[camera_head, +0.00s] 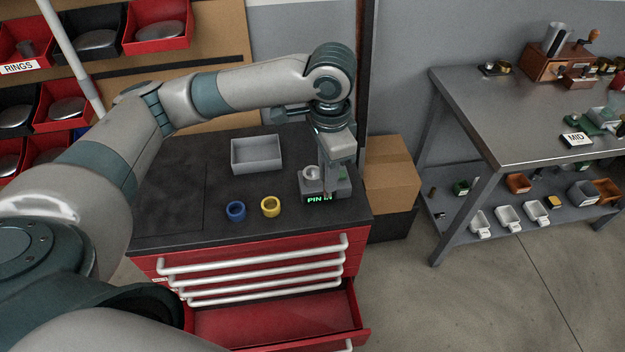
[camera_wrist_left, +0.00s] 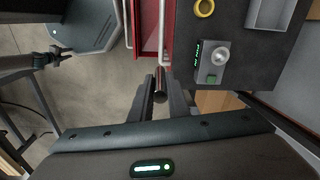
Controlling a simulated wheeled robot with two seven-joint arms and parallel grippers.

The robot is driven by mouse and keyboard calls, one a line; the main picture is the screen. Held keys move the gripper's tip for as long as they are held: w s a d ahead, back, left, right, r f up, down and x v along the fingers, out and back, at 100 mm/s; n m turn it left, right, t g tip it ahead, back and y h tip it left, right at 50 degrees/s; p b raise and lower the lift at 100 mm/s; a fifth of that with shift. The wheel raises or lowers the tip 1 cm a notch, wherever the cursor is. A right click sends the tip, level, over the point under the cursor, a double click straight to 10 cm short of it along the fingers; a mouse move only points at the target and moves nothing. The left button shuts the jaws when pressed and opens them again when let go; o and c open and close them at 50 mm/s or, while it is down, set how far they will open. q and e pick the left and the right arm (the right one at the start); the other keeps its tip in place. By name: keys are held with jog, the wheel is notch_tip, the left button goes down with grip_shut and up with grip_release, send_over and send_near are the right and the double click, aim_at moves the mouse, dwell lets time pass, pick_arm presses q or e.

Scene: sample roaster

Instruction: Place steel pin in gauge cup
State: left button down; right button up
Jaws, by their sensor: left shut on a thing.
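My left gripper (camera_head: 328,188) is shut on a dark, shiny steel pin. In the left wrist view the pin (camera_wrist_left: 160,85) stands between the two fingers of that gripper (camera_wrist_left: 160,98). The gauge (camera_head: 340,188) sits at the right front corner of the black bench top, with a green lit display that seems to read "PIN IN". Its pale round gauge cup (camera_head: 311,173) shows just left of the gripper; in the left wrist view the cup (camera_wrist_left: 220,56) is up and right of the pin, apart from it. My right gripper (camera_wrist_left: 62,55) shows small in the left wrist view; its jaw state is unclear.
A grey tray (camera_head: 257,155), a blue ring (camera_head: 236,211) and a yellow ring (camera_head: 271,206) are on the bench top. A red drawer (camera_head: 275,318) stands open below. Cardboard boxes (camera_head: 391,170) stand to the right, then a steel table (camera_head: 520,110). The bench's left part is clear.

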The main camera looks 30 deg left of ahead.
pick_arm(q)
jog(key=w+a+f+m+b, duration=0.1)
jog(key=w+f+m, duration=0.4)
jog(key=m, duration=1.2)
jog(key=shift+w+a+m, duration=0.4)
jog(key=shift+w+a, duration=0.05)
jog(key=shift+w, duration=0.65)
pick_arm(e)
jog(key=shift+w+a+f, duration=0.25)
jog(key=shift+w+f, duration=0.4)
jog(key=shift+w, duration=0.1)
